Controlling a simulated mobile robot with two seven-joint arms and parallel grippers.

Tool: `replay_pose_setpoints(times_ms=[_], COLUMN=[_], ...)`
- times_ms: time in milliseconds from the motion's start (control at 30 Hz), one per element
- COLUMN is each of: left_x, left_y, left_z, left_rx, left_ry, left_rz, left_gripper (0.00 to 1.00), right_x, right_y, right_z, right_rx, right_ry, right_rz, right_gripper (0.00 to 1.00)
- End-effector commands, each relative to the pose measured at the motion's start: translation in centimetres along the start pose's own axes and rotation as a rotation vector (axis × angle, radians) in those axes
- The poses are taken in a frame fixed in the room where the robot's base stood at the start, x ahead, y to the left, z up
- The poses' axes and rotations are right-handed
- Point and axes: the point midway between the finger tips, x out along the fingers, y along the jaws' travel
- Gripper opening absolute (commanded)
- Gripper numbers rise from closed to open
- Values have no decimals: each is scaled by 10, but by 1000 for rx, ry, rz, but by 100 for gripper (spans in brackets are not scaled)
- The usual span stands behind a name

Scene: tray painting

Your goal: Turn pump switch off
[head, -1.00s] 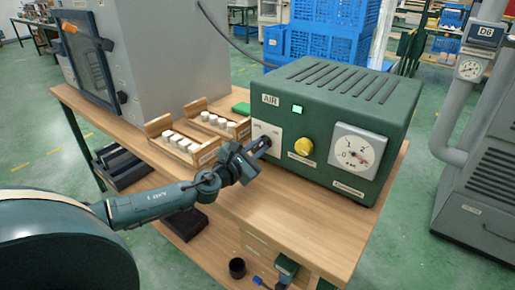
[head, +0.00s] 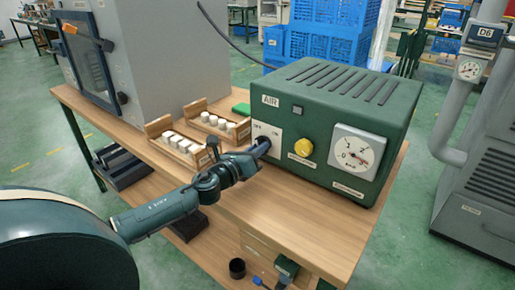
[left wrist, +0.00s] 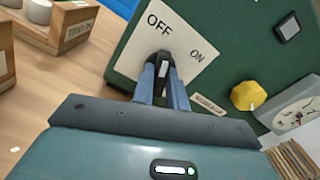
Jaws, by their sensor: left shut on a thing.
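The green AIR pump box (head: 330,115) stands on the wooden bench. Its white switch plate (left wrist: 190,30) has OFF and ON labels in the left wrist view. The black pump switch (left wrist: 163,60) with a white mark sits on this plate, just below the OFF label. My left gripper (head: 258,150) reaches the plate from the left. Its two fingers (left wrist: 165,85) are shut around the switch and partly hide it. The lamp (head: 298,110) on the box front is dark; it also looks dark in the left wrist view (left wrist: 287,27). My right gripper is not in view.
A yellow knob (head: 304,147) and a round gauge (head: 357,152) are right of the switch. Wooden trays with white pots (head: 180,143) stand left of my left gripper. The bench top (head: 290,205) in front of the box is clear.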

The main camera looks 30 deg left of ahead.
Motion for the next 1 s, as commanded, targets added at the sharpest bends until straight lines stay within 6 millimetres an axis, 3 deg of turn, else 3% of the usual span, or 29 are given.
replay_pose_setpoints(times_ms=[500,1000], left_x=[0,0], left_y=[0,0], left_z=[1,1], left_rx=[-341,-406], left_ry=[-1,-1], left_rz=[0,0], left_gripper=[0,0], right_x=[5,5], right_y=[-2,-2], right_z=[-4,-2], right_rx=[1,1], right_ry=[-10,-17], right_rz=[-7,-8], right_gripper=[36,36])
